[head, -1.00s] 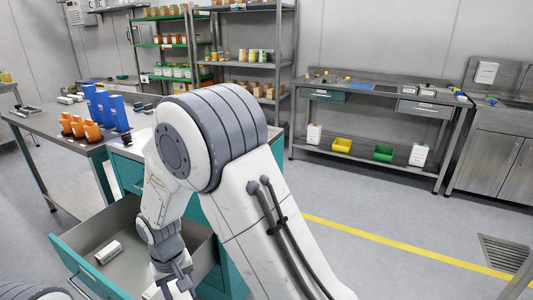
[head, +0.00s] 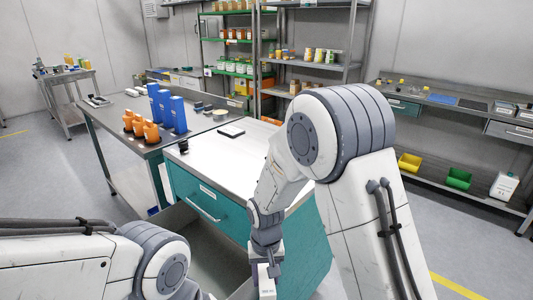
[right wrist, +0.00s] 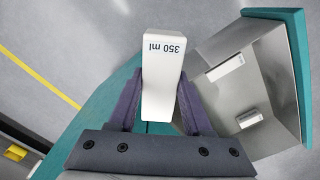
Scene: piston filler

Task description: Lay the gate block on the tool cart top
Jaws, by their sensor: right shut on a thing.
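A white block marked "350 ml" (right wrist: 163,75), which I take as the gate block, is in my right gripper (right wrist: 160,110). The jaws are shut on its two sides. In the head view the right gripper (head: 265,266) points down by the open drawer, and the block (head: 267,289) shows below it at the bottom edge. The teal drawer unit, seemingly the tool cart, has a pale flat top (head: 232,158). The gripper is in front of this top, on the near side, apart from it. My left arm shows at lower left, but its gripper is out of view.
The open drawer (head: 215,255) juts out in front of the unit. The right wrist view shows two other blocks (right wrist: 226,68) (right wrist: 249,118) inside it. A table (head: 105,115) with orange and blue parts stands left.

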